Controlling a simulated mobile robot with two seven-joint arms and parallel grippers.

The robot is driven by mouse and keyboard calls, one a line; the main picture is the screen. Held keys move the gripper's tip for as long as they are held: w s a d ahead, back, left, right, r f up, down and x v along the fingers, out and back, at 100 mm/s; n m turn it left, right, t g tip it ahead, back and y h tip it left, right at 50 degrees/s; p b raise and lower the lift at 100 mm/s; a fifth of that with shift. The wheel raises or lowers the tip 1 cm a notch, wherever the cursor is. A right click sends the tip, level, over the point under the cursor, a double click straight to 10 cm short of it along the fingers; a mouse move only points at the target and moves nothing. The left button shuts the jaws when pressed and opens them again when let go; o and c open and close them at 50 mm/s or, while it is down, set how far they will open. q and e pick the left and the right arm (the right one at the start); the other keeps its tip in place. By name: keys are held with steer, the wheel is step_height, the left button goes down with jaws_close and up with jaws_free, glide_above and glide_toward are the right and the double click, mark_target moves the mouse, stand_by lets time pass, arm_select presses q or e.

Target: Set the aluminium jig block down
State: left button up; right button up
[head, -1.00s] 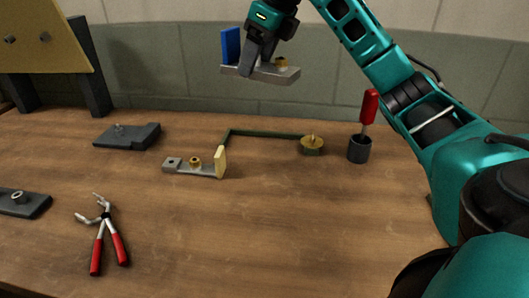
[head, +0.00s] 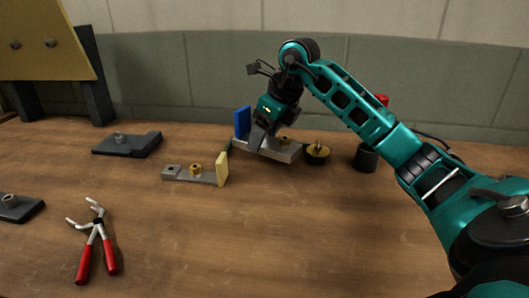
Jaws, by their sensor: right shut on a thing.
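The aluminium jig block (head: 284,152) is a flat grey piece with a blue upright plate (head: 242,123) at its left end and a brass bushing on top. My right gripper (head: 263,137) is shut on it from above. The block is level, low over the back middle of the table; I cannot tell whether its underside touches the wood. It hides most of a dark green bar behind it. My left gripper is not in view.
A similar grey block with a cream upright (head: 222,169) lies just left. A brass-topped round piece (head: 317,153) is close on the right, beside a dark cup (head: 366,157). Red-handled pliers (head: 97,245) lie front left. The front middle of the table (head: 270,235) is clear.

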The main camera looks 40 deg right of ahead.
mark_target(267, 141)
steer(key=shift+f+b, duration=0.4)
steer(key=shift+f, duration=1.35)
steer(key=shift+f, duration=0.2)
steer(key=o, duration=1.4)
steer(key=shift+r, duration=0.3)
steer(key=p+v, duration=0.2)
steer(key=v, duration=0.8)
steer(key=shift+s+r, duration=0.1)
steer(key=shift+r, duration=0.2)
steer(key=shift+s+d+r, duration=0.1)
steer(key=shift+s+r, duration=0.15)
steer(key=shift+r, duration=0.3)
